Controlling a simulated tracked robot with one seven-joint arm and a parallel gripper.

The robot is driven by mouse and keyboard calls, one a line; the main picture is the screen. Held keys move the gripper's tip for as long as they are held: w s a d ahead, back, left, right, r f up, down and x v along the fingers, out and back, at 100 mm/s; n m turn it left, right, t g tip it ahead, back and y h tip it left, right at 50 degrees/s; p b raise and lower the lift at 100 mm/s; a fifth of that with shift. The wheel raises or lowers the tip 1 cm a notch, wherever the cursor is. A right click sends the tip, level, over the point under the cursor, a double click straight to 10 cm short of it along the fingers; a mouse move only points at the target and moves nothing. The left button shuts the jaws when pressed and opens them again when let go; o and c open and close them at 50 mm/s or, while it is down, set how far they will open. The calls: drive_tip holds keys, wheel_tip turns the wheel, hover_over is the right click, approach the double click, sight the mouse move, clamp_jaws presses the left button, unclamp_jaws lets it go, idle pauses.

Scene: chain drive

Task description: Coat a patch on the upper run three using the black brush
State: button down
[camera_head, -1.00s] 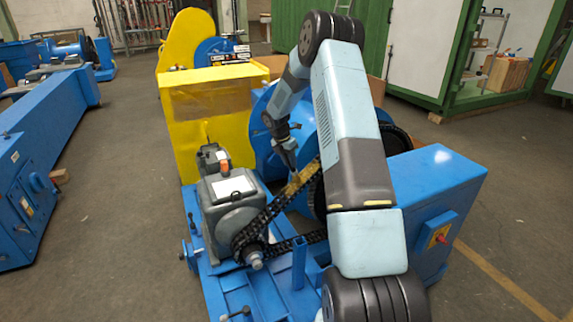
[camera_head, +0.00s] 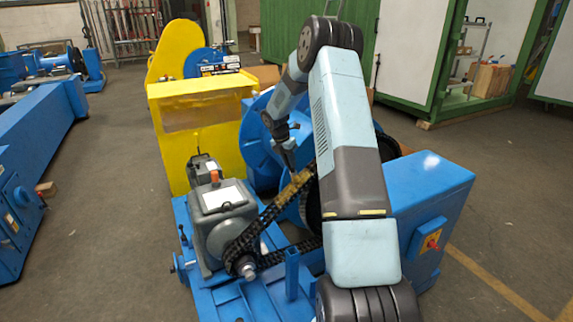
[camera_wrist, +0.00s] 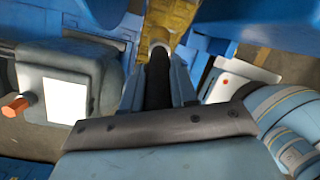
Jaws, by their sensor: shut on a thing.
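The chain drive's dark chain (camera_head: 262,222) rises from a small sprocket at the grey motor to a large wheel, mostly behind my arm. A yellow-brown stretch (camera_head: 292,188) lies on the chain's upper run; it also shows at the top of the wrist view (camera_wrist: 172,14). My gripper (camera_head: 287,150) is above this stretch. In the wrist view, my gripper (camera_wrist: 158,92) is shut on the black brush (camera_wrist: 157,75), whose dark handle runs between the fingers to a pale collar. The brush tip is against or just over the yellow-brown stretch; I cannot tell whether it touches.
The grey motor (camera_head: 222,208) with a white label stands left of the chain. A yellow guard (camera_head: 205,125) stands behind it. A blue cabinet (camera_head: 432,190) with a red switch is at right. A blue post (camera_head: 291,272) stands in front. Floor at far left and right is open.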

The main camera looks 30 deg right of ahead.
drive_tip(key=d+r, duration=0.4)
drive_tip(key=d, duration=0.1)
drive_tip(key=shift+d+r, duration=0.15)
drive_tip(key=shift+d, duration=0.05)
idle(0.6)
drive_tip(key=shift+a+f, duration=1.2)
drive_tip(key=shift+a, duration=0.15)
drive_tip(key=a+f, duration=1)
drive_tip(key=a, duration=0.3)
drive_tip(key=shift+s+a+f, duration=0.2)
drive_tip(key=shift+f, duration=0.1)
idle(1.2)
